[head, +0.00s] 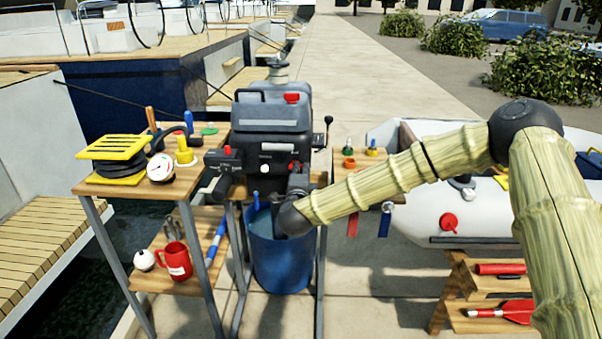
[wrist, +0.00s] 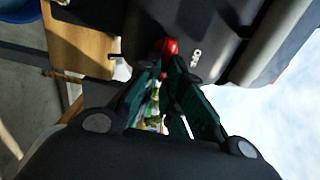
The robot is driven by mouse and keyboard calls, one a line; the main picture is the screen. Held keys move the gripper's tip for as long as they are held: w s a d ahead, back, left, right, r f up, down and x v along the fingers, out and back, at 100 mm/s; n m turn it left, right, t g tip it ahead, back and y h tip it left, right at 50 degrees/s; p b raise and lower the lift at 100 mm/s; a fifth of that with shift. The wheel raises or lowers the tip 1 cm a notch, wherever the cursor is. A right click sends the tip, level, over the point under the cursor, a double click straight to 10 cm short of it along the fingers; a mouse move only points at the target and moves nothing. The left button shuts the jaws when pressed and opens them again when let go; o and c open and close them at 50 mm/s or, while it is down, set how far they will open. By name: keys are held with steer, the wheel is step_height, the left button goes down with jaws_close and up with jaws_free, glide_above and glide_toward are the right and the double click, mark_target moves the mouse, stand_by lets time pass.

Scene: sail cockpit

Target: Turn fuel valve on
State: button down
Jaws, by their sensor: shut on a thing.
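The dark grey outboard motor (head: 270,115) stands upright over a blue barrel (head: 275,262) in the head view. My gripper (head: 298,178) is at the lower right of the motor's front. In the wrist view, a small red knob (wrist: 168,46), which looks like the fuel valve, sticks out of the motor's dark casing (wrist: 225,20). My gripper's green-lined fingers (wrist: 167,66) are closed at its base with their tips. White marking is printed beside the knob, too small to read surely.
A wooden side table (head: 188,180) with gauge, yellow reel and tools stands left. A small shelf (head: 372,160) with tags is close on the right, beside the inflatable dinghy (head: 425,215). A black lever (head: 325,128) sticks out right of the motor.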

steer(key=shift+f, duration=0.1)
steer(key=c, duration=1.6)
jaws_free()
steer(key=shift+o, duration=0.2)
steer(key=s+a, duration=0.1)
steer(key=s, duration=1.1)
steer(key=shift+a, duration=0.25)
